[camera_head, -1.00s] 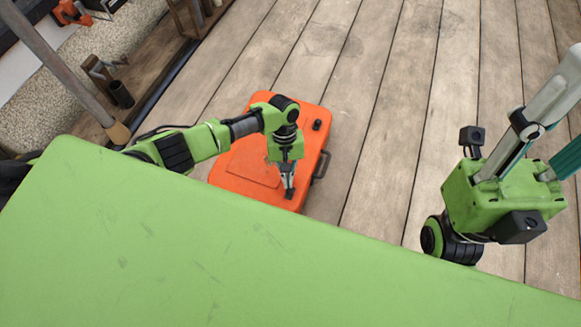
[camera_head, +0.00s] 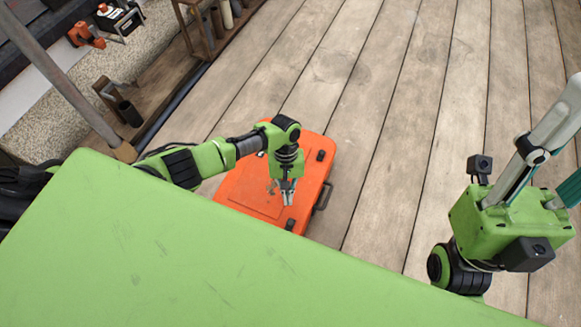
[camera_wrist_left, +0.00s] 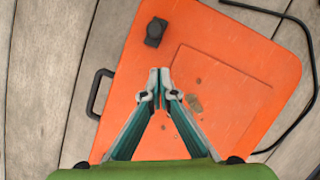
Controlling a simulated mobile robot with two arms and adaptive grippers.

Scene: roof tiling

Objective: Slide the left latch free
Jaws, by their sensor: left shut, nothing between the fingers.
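An orange case (camera_head: 240,190) lies on the planks, partly hidden by the green panel and my left arm. It has two black latches near its right edge, an upper one (camera_head: 320,155) and a lower one (camera_head: 290,225), with a dark handle (camera_head: 322,197) between them. My left gripper (camera_head: 289,203) is shut and empty over the lid, just above the lower latch in the picture and apart from it. In the left wrist view, one latch (camera_wrist_left: 155,32) sits beyond the closed fingertips (camera_wrist_left: 160,72); the other is not seen. My right gripper is not in view.
A dark cable (camera_wrist_left: 290,20) runs past the case in the left wrist view. Wooden planks (camera_head: 400,110) right of the case are clear. Tools and racks (camera_head: 120,100) stand at the upper left.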

